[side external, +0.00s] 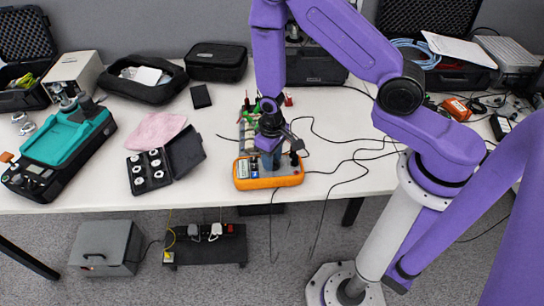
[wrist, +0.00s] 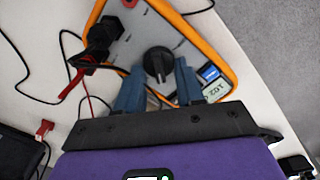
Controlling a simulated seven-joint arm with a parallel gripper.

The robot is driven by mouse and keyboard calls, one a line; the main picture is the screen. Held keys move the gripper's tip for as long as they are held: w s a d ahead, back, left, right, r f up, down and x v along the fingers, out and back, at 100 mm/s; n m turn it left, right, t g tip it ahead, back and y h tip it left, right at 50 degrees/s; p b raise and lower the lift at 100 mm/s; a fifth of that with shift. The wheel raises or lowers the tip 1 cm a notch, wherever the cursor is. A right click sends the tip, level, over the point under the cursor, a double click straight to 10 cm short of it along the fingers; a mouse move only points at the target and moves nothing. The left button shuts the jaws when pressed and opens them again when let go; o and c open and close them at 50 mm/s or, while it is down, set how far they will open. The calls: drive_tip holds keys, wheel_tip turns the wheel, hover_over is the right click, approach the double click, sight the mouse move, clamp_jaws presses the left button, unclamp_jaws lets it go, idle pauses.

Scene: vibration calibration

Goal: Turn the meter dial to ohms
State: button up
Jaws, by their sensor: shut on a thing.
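The orange-rimmed meter (side external: 268,182) lies near the front edge of the table. In the wrist view it (wrist: 226,52) shows a grey face, plugged leads and a small display (wrist: 214,89), seen upside down. Its black dial (wrist: 158,60) is between the two blue fingers of my gripper (wrist: 159,70), which are shut on it. In the side external view my gripper (side external: 270,158) points down at the meter and hides the dial. I cannot read the dial's setting.
Black leads (wrist: 104,35) run from the meter across the table. A teal device (side external: 68,136), an open case of round weights (side external: 150,170) and a pink cloth (side external: 156,130) lie to the left. Black cases stand along the back. The front table edge is close to the meter.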

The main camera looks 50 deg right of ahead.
drive_tip(key=o, duration=1)
wheel_tip(320, 180, up, 18)
drive_tip(key=shift+f, duration=0.25)
drive_tip(key=shift+s, duration=0.1)
